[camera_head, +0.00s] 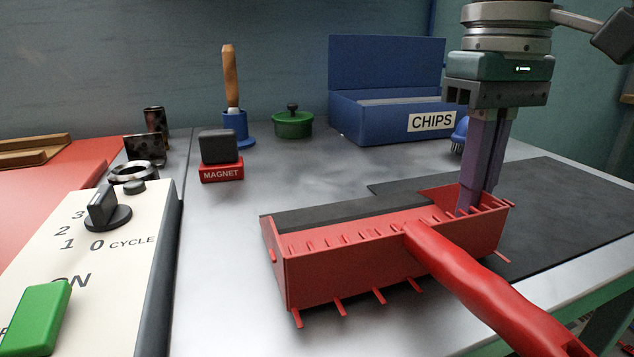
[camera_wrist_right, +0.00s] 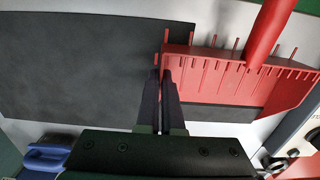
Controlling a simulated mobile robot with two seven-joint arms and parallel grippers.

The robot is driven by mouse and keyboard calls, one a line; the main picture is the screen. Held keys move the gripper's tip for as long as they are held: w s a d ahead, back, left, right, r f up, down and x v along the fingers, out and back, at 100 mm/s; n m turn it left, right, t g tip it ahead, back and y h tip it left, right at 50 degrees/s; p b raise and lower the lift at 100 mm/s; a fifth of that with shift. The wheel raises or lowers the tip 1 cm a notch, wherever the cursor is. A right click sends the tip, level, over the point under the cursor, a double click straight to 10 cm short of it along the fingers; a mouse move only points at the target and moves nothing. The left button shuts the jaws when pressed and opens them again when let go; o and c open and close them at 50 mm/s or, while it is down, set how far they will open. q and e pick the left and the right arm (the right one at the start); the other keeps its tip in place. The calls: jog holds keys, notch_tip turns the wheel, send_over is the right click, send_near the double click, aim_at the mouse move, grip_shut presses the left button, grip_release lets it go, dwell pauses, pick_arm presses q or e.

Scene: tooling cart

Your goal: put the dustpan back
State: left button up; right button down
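The red dustpan (camera_head: 345,268) is at the front middle of the grey bench, with its dark lip (camera_head: 335,212) at the back and its thick red handle (camera_head: 480,285) running to the lower right. My right gripper (camera_head: 478,200) points down at the dustpan's right end. Its fingers are nearly together, with the end wall between them; the tips are partly hidden. The right wrist view also shows the fingers (camera_wrist_right: 161,80) at the edge of the dustpan (camera_wrist_right: 215,68). I cannot tell whether the dustpan touches the bench. My left gripper is not in view.
A dark mat (camera_head: 565,205) covers the bench's right side. A blue CHIPS box (camera_head: 365,115), green lidded pot (camera_head: 292,123), blue wooden-handled brush (camera_head: 235,125) and red MAGNET block (camera_head: 221,172) stand behind. A control panel (camera_head: 120,275) is at left.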

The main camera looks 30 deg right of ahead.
jog(key=shift+f+b, duration=0.4)
jog(key=shift+b, duration=0.05)
jog(key=c, duration=1.1)
grip_release()
jog(key=shift+o, duration=0.2)
jog(key=shift+r, duration=0.15)
notch_tip(320, 180, up, 13)
jog(key=p, duration=1)
jog(key=shift+w, duration=0.2)
jog(key=shift+d+f, duration=0.1)
jog(key=shift+f, duration=0.1)
